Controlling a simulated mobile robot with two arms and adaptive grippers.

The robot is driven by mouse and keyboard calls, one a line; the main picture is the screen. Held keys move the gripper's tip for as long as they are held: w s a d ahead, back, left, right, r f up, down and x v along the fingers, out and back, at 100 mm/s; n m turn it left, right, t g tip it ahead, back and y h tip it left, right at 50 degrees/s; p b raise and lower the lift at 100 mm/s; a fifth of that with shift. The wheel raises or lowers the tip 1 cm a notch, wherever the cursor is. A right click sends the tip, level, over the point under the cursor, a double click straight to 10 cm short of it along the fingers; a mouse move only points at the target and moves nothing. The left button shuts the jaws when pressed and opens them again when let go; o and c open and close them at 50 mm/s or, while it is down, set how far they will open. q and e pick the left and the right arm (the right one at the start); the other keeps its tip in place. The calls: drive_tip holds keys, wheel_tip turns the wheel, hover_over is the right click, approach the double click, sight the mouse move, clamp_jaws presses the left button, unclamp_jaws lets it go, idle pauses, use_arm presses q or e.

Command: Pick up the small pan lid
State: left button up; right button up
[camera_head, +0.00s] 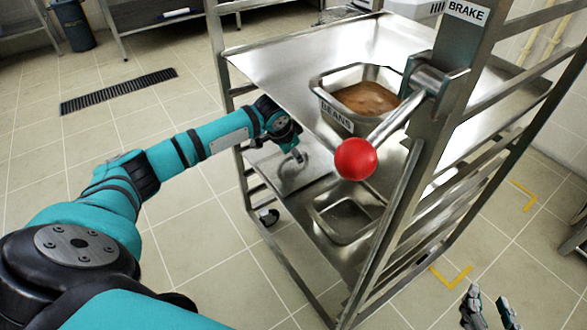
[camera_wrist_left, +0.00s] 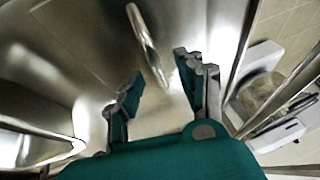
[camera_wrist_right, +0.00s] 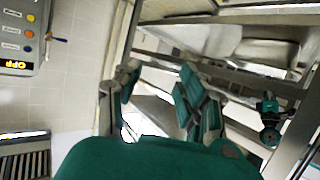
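The small pan lid is a shiny metal plate with an arched bar handle; in the left wrist view the handle (camera_wrist_left: 148,45) stands up from it. In the head view the lid (camera_head: 314,172) lies on the lower shelf of the rack, partly hidden by my left gripper (camera_head: 291,150). In the left wrist view my left gripper (camera_wrist_left: 160,78) is open, with the handle ahead of and between its fingers. I see no contact. My right gripper (camera_head: 489,308) is open and empty, low at the right outside the rack; it also shows open in the right wrist view (camera_wrist_right: 158,82).
An open metal pan (camera_head: 343,222) sits beside the lid on the lower shelf. A pan labelled BEANS (camera_head: 338,115) is on the upper shelf (camera_head: 270,65). A brake lever with a red ball (camera_head: 355,158) juts from the rack's post.

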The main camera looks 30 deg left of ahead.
sight(293, 162)
use_arm(q)
drive_tip(key=shift+x, duration=1.25)
drive_tip(key=shift+s, duration=0.25)
clamp_jaws()
use_arm(e)
drive_tip(key=r, duration=0.1)
drive_tip(key=w+r+t, duration=0.1)
drive_tip(key=a+r+t, duration=0.1)
drive_tip(key=shift+w+r+y, duration=0.15)
drive_tip(key=shift+r+y, duration=0.1)
drive_tip(key=shift+y, duration=0.05)
use_arm(q)
drive_tip(key=shift+a, duration=0.1)
